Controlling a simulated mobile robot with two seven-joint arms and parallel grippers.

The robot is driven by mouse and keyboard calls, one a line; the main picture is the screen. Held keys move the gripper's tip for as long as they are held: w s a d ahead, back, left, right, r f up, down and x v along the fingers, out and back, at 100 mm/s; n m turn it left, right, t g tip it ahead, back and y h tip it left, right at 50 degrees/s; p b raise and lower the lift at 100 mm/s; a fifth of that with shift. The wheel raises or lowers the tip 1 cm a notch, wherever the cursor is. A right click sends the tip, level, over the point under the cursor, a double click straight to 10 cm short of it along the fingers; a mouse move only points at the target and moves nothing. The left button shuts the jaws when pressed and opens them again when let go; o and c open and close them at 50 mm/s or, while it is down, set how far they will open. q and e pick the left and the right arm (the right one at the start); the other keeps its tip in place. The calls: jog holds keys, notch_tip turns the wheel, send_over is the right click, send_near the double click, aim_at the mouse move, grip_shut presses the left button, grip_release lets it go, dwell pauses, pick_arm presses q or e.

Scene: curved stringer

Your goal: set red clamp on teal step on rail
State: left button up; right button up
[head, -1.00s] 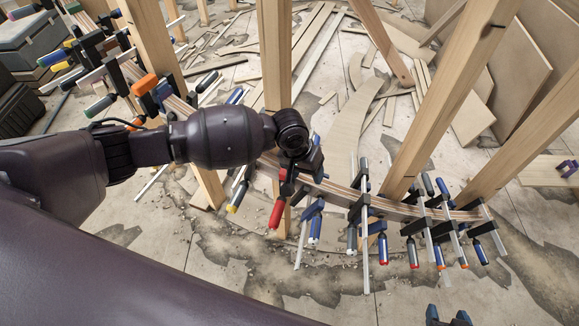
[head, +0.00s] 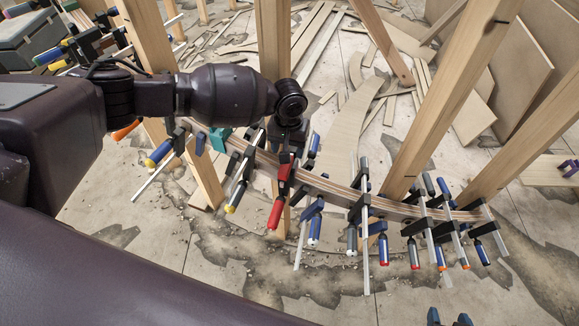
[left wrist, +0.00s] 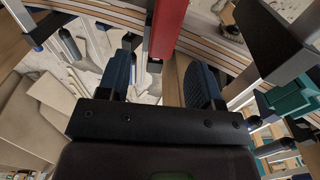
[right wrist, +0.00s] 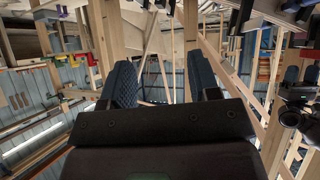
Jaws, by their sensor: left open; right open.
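The red clamp (head: 280,203) is on the curved laminated rail (head: 335,188) near a wooden post, its red handle hanging toward me. In the left wrist view its red part (left wrist: 170,25) lies ahead of and between the fingers of my open left gripper (left wrist: 162,62), with no grip visible. The teal step (head: 218,138) shows on the rail left of the red clamp, partly hidden by my arm; teal parts also show at the right of the left wrist view (left wrist: 290,97). My right gripper (head: 448,317) is open and empty, low in the head view.
Several blue-, orange- and yellow-handled clamps (head: 365,235) crowd the rail on both sides of the red clamp. Upright wooden posts (head: 272,70) rise along the rail. Plywood strips (head: 355,125) lie on the floor behind. The floor in front (head: 230,270) is mostly clear.

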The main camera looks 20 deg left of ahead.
pick_arm(q)
notch_tip(320, 180, down, 5)
jog(key=shift+s+a+f+b, duration=0.1)
jog(key=shift+b, duration=0.5)
jog(key=shift+c, duration=0.4)
grip_shut()
